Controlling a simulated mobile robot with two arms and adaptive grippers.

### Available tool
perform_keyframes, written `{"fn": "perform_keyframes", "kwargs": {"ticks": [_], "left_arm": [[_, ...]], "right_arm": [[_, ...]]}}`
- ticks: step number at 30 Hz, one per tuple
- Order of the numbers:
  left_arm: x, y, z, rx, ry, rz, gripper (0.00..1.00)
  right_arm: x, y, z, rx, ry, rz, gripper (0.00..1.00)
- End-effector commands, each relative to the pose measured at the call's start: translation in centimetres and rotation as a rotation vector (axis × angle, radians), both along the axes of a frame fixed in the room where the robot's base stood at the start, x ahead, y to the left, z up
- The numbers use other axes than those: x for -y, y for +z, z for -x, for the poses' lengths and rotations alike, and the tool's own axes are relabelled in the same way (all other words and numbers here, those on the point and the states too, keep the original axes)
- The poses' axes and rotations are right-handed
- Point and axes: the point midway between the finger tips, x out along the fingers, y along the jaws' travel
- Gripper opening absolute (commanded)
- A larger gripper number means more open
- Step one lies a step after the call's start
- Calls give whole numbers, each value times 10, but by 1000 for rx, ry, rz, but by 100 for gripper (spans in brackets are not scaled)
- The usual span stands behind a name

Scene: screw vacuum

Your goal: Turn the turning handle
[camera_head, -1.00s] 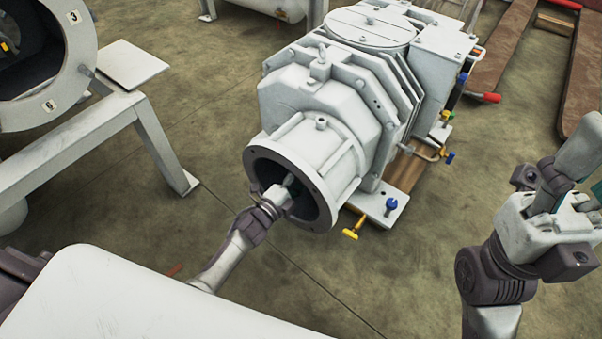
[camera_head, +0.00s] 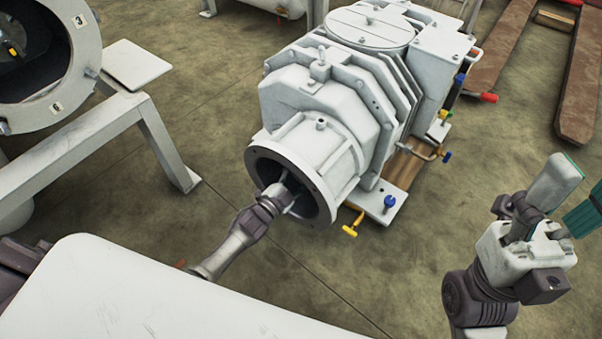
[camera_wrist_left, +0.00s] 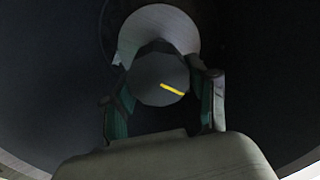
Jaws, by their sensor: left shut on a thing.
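The big pale grey vacuum pump (camera_head: 335,90) stands on the floor in the head view, with a round, open flange (camera_head: 254,160) facing me. My left gripper (camera_head: 288,190) reaches into this opening from the lower left; its tips are partly hidden by the rim. In the left wrist view, a dark grey, faceted round piece with a yellow mark, likely the turning handle (camera_wrist_left: 158,78), sits between the green-padded fingers of the left gripper (camera_wrist_left: 165,100), which is shut on it. My right gripper (camera_head: 572,198) is open and empty at the right, away from the pump.
A yellow tap (camera_head: 352,228) and a blue knob (camera_head: 390,202) stick out low by the pump. A metal frame with a large round opening (camera_head: 60,110) stands at the left. Rusty pallet forks (camera_head: 580,90) lie at the upper right. Floor between pump and right arm is clear.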

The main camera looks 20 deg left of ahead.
Motion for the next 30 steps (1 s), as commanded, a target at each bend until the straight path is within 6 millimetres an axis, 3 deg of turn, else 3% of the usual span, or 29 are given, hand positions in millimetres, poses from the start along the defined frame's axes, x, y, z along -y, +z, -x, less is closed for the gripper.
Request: {"fn": "perform_keyframes", "kwargs": {"ticks": [14, 15, 18, 30], "left_arm": [[-1, -1, 0, -5, 1, 11, 23], [-1, -1, 0, -5, 1, 11, 65], [-1, 0, 0, -5, 1, 11, 81], [-2, -1, 5, -6, 1, 11, 83]], "right_arm": [[0, -2, 0, -8, -1, -6, 53], [1, -2, 0, -8, -1, -6, 53], [0, -1, -1, -7, -1, -6, 53], [1, 0, -1, 0, -3, -8, 53]]}}
